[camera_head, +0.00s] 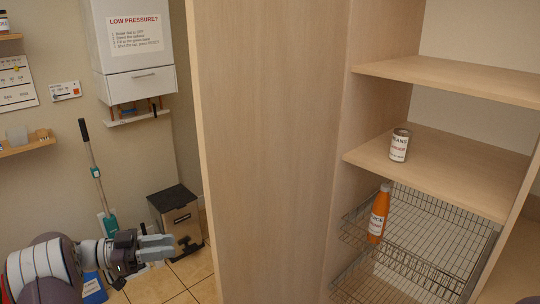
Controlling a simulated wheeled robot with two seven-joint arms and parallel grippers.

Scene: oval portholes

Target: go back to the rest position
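My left gripper (168,246) is at the lower left, its grey fingers pointing right. My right gripper is not in view.
The wooden cabinet panel (265,150) stands in the middle. To its right, a can (399,145) stands on a shelf (450,172) and an orange bottle (379,215) stands at the wire basket (425,235). A dark-topped bin (175,215) is behind my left gripper.

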